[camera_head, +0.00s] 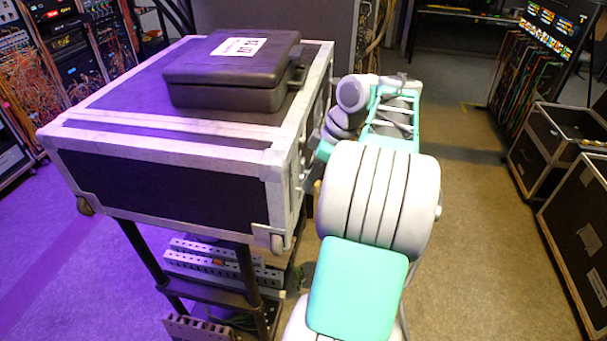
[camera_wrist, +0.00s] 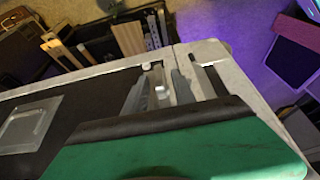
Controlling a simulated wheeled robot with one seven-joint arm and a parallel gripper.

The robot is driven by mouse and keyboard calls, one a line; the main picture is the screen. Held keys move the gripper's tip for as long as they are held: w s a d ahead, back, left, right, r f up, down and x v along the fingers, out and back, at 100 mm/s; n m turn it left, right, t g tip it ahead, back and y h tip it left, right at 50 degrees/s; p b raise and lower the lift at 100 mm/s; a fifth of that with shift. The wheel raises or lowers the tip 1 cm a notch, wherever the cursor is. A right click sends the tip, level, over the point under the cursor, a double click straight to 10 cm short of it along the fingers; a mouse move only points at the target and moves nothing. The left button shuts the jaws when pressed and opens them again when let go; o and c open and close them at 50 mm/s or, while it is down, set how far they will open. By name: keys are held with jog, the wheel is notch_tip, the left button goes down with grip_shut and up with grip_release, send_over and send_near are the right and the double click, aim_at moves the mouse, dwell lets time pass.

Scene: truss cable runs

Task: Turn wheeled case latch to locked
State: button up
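The wheeled case (camera_head: 160,188) is a large black box with pale metal edges, standing on a dark rack. Its right side faces my arm and is seen at a steep angle in the head view. In the wrist view, the case (camera_wrist: 85,88) fills the middle, with a small pale metal fitting (camera_wrist: 159,87), probably the latch, on its edge. My gripper (camera_wrist: 163,88) has its fingers apart on either side of this fitting. I cannot tell whether they touch it, nor which way the latch is turned. My arm hides the gripper's fingertips in the head view.
A smaller dark case (camera_head: 235,72) with a white label lies on top of the wheeled case. A recessed metal plate (camera_wrist: 28,125) is in the case's side. Open floor (camera_head: 470,220) lies right of my arm, with more cases (camera_head: 580,225) at the far right.

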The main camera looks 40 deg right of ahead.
jog(key=shift+w+f, duration=0.1)
grip_shut()
jog(key=shift+f+b, duration=0.2)
jog(key=shift+b, duration=0.35)
